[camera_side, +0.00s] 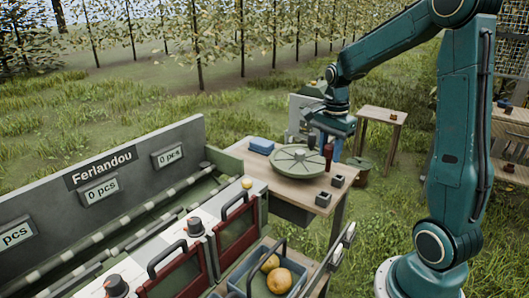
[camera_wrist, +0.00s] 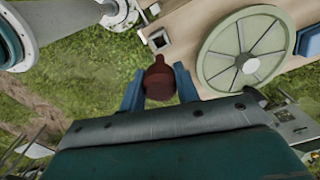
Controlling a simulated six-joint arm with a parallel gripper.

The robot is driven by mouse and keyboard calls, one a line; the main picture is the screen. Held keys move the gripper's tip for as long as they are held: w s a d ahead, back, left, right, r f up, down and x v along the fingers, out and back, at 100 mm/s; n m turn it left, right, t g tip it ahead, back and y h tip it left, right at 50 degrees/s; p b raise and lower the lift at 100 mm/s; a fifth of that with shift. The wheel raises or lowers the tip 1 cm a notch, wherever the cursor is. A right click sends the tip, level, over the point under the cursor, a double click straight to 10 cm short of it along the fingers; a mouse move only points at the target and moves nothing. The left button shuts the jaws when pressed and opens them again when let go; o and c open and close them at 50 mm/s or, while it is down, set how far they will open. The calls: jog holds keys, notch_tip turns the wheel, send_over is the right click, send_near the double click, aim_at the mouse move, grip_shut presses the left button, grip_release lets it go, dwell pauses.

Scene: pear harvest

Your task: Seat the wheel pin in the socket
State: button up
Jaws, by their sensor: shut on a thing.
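The wheel pin is a dark red piece (camera_wrist: 159,82) held between the two blue fingers of my gripper (camera_wrist: 159,88). In the side view the red pin (camera_side: 328,153) hangs upright below my gripper (camera_side: 329,141), beside the wheel's right edge. I cannot tell whether its lower end touches the table. The pale green spoked wheel (camera_side: 285,162) lies flat on the table; it also shows in the wrist view (camera_wrist: 226,73). Two small grey square blocks with dark openings, socket-like, stand near the table edge: one (camera_side: 337,181) nearer the pin, one (camera_side: 323,199) farther. The nearer-looking block (camera_wrist: 157,40) is just ahead of the pin in the wrist view.
The wooden table (camera_side: 285,187) also bears a blue block (camera_side: 261,146). A sorting machine with red-framed doors (camera_side: 237,228) stands at the left. A crate with pears (camera_side: 288,290) is in front. A small side table (camera_side: 382,114) stands behind.

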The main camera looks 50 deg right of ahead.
aim_at(329, 165)
jog(key=shift+f, duration=2.85)
jog(key=shift+w+d+r, duration=0.1)
jog(key=shift+d, duration=0.4)
jog(key=d+r+m, duration=0.2)
jog(key=d, duration=0.8)
jog(key=shift+d+r, duration=0.25)
jog(key=shift+d, duration=0.05)
jog(key=shift+f, duration=0.15)
jog(key=shift+f, duration=1.5)
jog(key=shift+f, duration=2)
